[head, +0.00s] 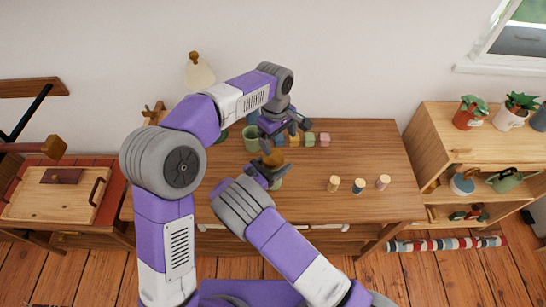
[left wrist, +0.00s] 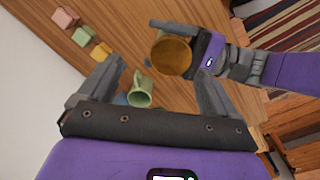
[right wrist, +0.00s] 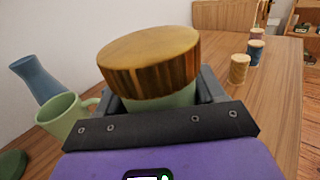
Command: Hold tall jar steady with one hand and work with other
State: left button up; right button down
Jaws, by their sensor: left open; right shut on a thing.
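The tall jar has a round wooden lid (head: 273,158) and a pale green body (right wrist: 160,101). It stands out over the wooden table, in the middle of the head view. My right gripper (head: 264,172) is shut around the jar's body just below the lid. In the right wrist view the lid fills the space above my fingers. My left gripper (head: 284,128) is open and empty, above and behind the jar. In the left wrist view the lid (left wrist: 172,56) shows beyond and between its spread fingers, apart from them.
A green mug (head: 251,138) and a blue vase (right wrist: 35,78) stand close to the jar. Yellow, green and pink blocks (head: 310,140) lie at the table's back. Three small pegs (head: 359,186) stand on the right. The table (head: 385,150) is clear around them.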

pick_arm(q)
jog(key=w+d+r+m+t+h, duration=0.2)
jog(key=w+d+r+m+h, duration=0.15)
jog(key=d, duration=0.35)
jog(key=w+d+r+m+t+h, duration=0.1)
jog(key=w+d+r+m+h, duration=0.15)
jog(key=d+h, duration=0.35)
jog(key=w+r+t, duration=0.8)
jog(key=w, duration=0.1)
jog(key=w+a+f+n+t+y, duration=0.1)
jog(key=w+a+f+n+y, duration=0.15)
jog(key=a+y, duration=0.45)
jog(key=m+g+y, duration=0.4)
jog(key=m+g, duration=0.5)
jog(key=g, duration=0.3)
send_over(273, 157)
jog(key=shift+h, duration=0.25)
jog(key=f, duration=1.1)
jog(key=shift+w+f, duration=0.25)
jog(key=shift+f, duration=0.05)
jog(key=shift+s+f, duration=0.15)
jog(key=shift+s, duration=0.05)
jog(key=shift+f, duration=0.4)
notch_tip(273, 157, down, 7)
jog(key=shift+r, duration=0.1)
